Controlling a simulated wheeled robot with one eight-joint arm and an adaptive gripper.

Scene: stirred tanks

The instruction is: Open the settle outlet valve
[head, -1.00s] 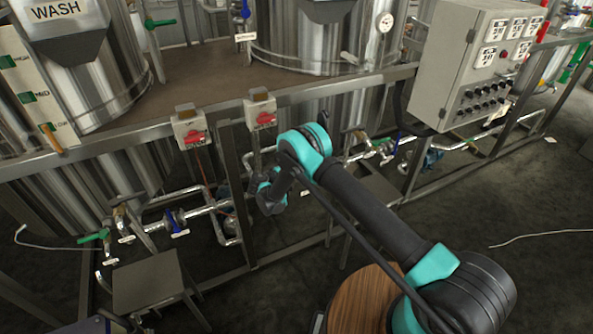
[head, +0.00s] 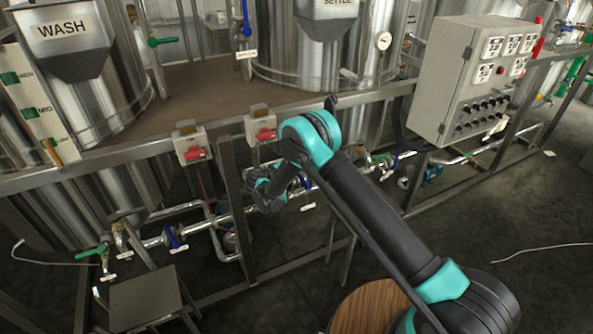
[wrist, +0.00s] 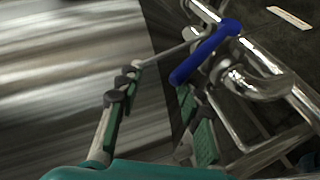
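A lever valve with a blue handle (wrist: 205,52) sits on shiny metal pipework in the wrist view. Its label is not readable, so I cannot tell from text whether it is the settle outlet valve. The tank marked SETTLE (head: 325,45) stands at the top middle of the head view. My gripper (wrist: 158,84) is open and empty, its fingers with green pads spread apart. The handle's lower end is close to the right fingertip; I cannot tell whether they touch. In the head view my arm hides the fingers and much of the pipework.
A steel frame (head: 232,185) with upright legs surrounds the pipes. Another blue-handled valve (head: 173,238) and a green-handled valve (head: 92,250) are at lower left, near a stool (head: 145,298). A grey control box (head: 475,80) stands right. Floor at right is mostly open.

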